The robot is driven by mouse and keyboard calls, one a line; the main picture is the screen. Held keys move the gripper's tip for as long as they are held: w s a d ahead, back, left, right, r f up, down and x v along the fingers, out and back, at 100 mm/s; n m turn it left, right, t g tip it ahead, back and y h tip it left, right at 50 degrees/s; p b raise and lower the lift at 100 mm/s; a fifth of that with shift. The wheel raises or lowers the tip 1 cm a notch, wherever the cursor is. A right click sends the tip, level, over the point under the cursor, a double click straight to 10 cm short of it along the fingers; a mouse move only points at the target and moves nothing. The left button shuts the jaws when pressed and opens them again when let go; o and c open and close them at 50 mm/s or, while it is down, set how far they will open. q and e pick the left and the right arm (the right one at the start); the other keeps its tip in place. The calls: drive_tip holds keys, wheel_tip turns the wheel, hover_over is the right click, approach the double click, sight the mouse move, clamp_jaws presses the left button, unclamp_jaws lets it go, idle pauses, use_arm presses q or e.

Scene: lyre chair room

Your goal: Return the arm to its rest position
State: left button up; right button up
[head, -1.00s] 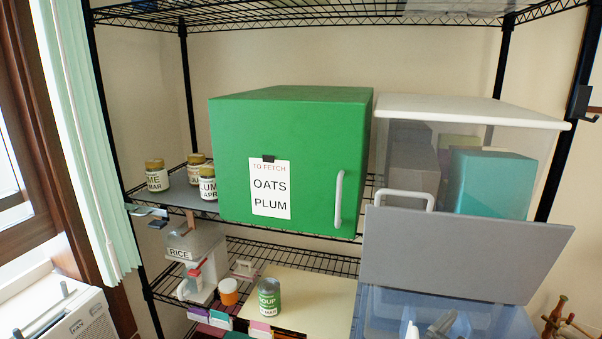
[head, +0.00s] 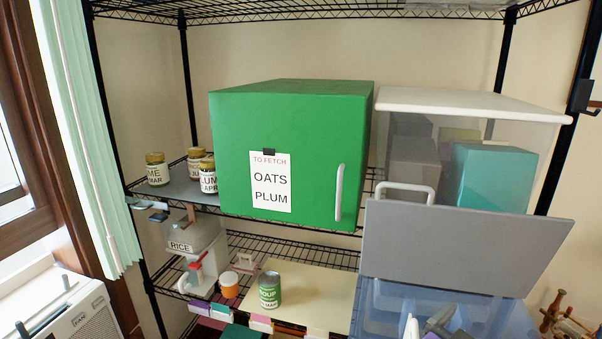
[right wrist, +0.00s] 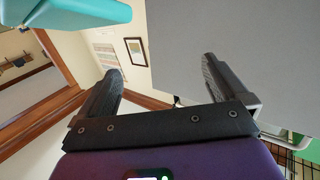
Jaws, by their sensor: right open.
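My right gripper (right wrist: 162,78) shows in the right wrist view with its two dark fingers wide apart and nothing between them. A large grey panel (right wrist: 235,45) fills the right of that view behind the right finger. A teal surface (right wrist: 85,12) is at its upper left. My left gripper is not in view.
A black wire shelf holds a green box (head: 290,130) labelled oats and plum, a clear bin (head: 480,97) with a white lid, and several jars. A raised grey panel (head: 465,245) stands over a blue bin (head: 375,295).

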drive_tip(key=shift+w+d+f, duration=0.25)
drive_tip(key=shift+w+d, duration=0.1)
drive_tip(key=shift+d, duration=0.1)
drive_tip(key=shift+w+d+f, duration=0.2)
drive_tip(key=shift+w+d, duration=0.15)
drive_tip(key=shift+d, duration=0.1)
wheel_tip(320, 180, up, 11)
drive_tip(key=p, duration=0.3)
drive_tip(key=w+a+f+n+t+y, duration=0.3)
drive_tip(key=w+a+f, duration=0.1)
drive_tip(key=w+a, duration=0.5)
drive_tip(key=w+a+f+n+t+y, duration=0.25)
drive_tip(key=w+a, duration=0.35)
drive_tip(key=a, duration=0.5)
use_arm(q)
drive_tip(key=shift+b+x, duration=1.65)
drive_tip(key=shift+b, duration=1.35)
use_arm(e)
drive_tip(key=w+a+f+y, duration=0.1)
drive_tip(key=a+f, duration=0.1)
drive_tip(key=f, duration=0.7)
drive_tip(key=w+a+f+n+t+y, duration=0.1)
drive_tip(key=a+f, duration=0.2)
drive_tip(key=f, duration=0.6)
drive_tip(key=w+a+f+n+y, duration=0.1)
drive_tip(key=a+f, duration=0.2)
drive_tip(key=f, duration=0.6)
drive_tip(key=shift+y, duration=0.35)
